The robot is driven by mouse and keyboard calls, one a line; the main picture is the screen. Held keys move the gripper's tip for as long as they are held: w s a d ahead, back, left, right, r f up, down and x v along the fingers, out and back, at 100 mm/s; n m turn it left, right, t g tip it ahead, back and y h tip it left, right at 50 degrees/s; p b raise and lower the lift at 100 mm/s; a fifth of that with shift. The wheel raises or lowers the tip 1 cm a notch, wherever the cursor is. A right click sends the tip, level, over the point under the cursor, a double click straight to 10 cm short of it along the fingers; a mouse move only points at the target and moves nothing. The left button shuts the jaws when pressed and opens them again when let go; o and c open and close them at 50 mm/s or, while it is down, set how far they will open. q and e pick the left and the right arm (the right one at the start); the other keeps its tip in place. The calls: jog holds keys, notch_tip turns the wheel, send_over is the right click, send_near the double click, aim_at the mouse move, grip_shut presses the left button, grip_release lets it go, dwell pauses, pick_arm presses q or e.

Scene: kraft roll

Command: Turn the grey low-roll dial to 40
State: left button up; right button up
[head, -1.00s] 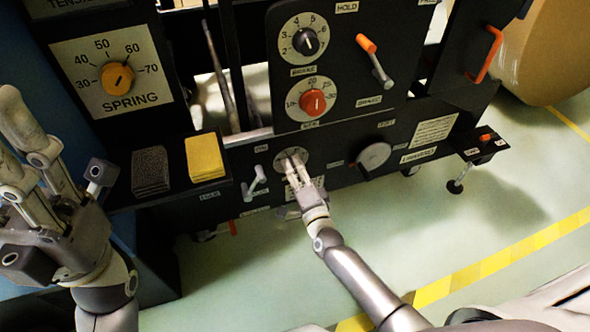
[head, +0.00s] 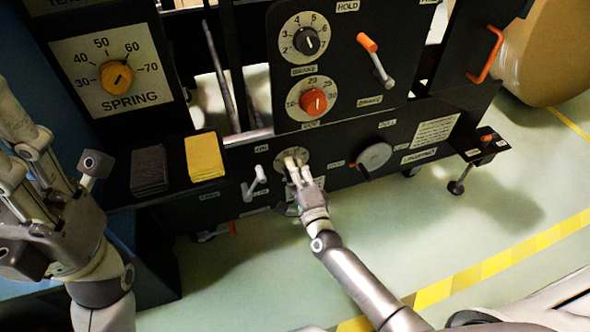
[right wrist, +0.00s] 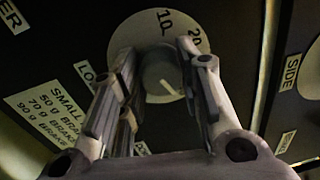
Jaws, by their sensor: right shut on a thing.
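The grey low-roll dial (right wrist: 160,72) shows in the right wrist view between my right gripper's fingers. Its round pale plate (right wrist: 135,38) carries the numbers 10 and 20; other numbers are hidden. A light mark shows on the dial's lower right side. My right gripper (right wrist: 158,80) is shut on the dial. In the head view the right gripper (head: 296,164) covers most of the dial, and part of the plate (head: 282,158) shows beside it. My left gripper (head: 60,150) is open and empty at the left edge of the head view.
A white lever (head: 255,182) stands left of the low-roll plate, and a round grey disc (head: 374,157) is to its right. Above are a red dial (head: 313,101) and a dark brake dial (head: 306,41). A yellow pad (head: 205,157) and a dark pad (head: 149,170) lie on a ledge.

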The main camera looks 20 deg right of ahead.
jog(key=o, duration=1)
jog(key=s, duration=1.2)
jog(key=shift+d+f, duration=0.2)
jog(key=shift+f, duration=0.2)
